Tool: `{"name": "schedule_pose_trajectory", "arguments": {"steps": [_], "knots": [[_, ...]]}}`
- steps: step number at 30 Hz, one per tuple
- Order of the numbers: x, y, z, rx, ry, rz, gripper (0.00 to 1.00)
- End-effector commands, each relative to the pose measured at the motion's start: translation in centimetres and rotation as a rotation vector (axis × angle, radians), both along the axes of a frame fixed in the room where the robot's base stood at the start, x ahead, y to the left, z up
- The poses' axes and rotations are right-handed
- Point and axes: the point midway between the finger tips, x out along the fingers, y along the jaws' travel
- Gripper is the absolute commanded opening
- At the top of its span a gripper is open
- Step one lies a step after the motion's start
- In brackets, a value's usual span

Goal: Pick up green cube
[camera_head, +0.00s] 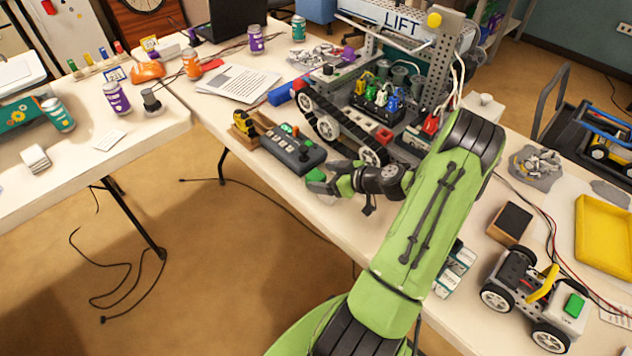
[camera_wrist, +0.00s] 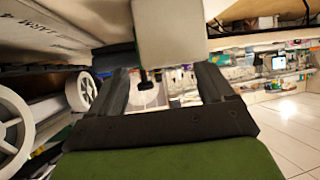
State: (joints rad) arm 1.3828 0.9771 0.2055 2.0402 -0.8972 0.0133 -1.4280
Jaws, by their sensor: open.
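A small green block (camera_head: 316,176) shows at the tip of my gripper (camera_head: 325,178), near the table's front edge and beside the grey controller. I cannot tell whether it is the green cube or whether the fingers touch it. A separate green cube-like block (camera_head: 574,304) sits on the white wheeled car at the lower right, well apart from my gripper. In the wrist view, my gripper (camera_wrist: 172,92) has its two dark fingers spread apart. A pale block (camera_wrist: 170,32) shows at the top, beyond the fingers; no green cube is clear there.
The tracked robot (camera_head: 345,110) with the LIFT sign stands just behind my gripper. The controller (camera_head: 292,148) lies close to its left. The white car (camera_head: 535,300), a yellow tray (camera_head: 603,235) and a dark-topped block (camera_head: 511,222) are at right. Open floor lies left of my arm.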

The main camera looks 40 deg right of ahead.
Motion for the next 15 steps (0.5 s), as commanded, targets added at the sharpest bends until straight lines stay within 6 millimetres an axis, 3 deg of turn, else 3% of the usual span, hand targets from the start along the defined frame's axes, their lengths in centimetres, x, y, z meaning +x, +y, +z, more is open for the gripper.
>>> {"name": "schedule_pose_trajectory", "arguments": {"steps": [3, 9, 15], "knots": [[1.62, 0.42, -1.11, 0.001, 0.0, 0.002, 0.81], [1.72, 0.4, -1.05, 0.001, 0.001, 0.0, 0.8], [1.69, 0.41, -1.03, 0.001, 0.001, 0.0, 0.49]]}}
